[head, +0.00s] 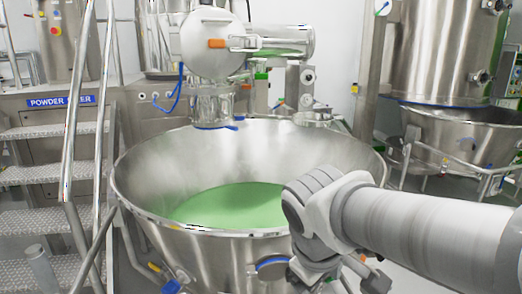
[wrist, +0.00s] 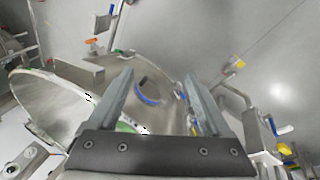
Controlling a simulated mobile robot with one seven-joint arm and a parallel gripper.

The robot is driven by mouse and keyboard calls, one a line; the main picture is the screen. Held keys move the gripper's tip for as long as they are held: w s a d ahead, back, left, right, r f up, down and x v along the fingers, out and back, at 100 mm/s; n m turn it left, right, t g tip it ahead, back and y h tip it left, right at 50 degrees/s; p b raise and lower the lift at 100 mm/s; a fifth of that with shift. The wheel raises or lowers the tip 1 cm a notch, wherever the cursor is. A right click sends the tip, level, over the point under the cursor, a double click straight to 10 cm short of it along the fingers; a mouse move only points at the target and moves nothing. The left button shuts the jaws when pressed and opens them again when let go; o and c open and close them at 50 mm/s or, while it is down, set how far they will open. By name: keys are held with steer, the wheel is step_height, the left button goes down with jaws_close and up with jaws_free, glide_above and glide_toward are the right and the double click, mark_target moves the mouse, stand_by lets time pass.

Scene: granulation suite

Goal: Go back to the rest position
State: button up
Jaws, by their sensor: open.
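My gripper (wrist: 160,82) shows in the wrist view with its two grey fingers spread apart and nothing between them. In the head view my arm reaches in from the right, and its wrist bends down at the front right rim of a large steel bowl (head: 150,170). The gripper's fingers cannot be made out there. The bowl holds green material (head: 230,205). In the wrist view the tilted bowl wall (wrist: 170,97), with a blue-ringed port (wrist: 148,92), lies beyond the fingers. I cannot tell whether the gripper touches the bowl.
Metal stairs (head: 40,172) with handrails (head: 82,110) stand at the left, beside a sign reading "POWDER MIXER" (head: 60,101). A steel machine with a round cover (head: 212,50) stands behind the bowl. A tall steel vessel (head: 445,45) stands at the back right. Pale floor shows at the lower right.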

steer(key=s+d+r+m+t+y, duration=0.2)
steer(key=s+d+m, duration=0.2)
steer(key=s+m, duration=0.3)
step_height(320, 180, up, 14)
steer(key=p, duration=1.4)
steer(key=shift+f+m, duration=0.2)
steer(key=shift+m, duration=0.2)
steer(key=shift+s, duration=0.1)
steer(key=shift+c, duration=0.3)
steer(key=c, duration=0.5)
steer(key=shift+o, duration=0.2)
steer(key=shift+a, duration=0.1)
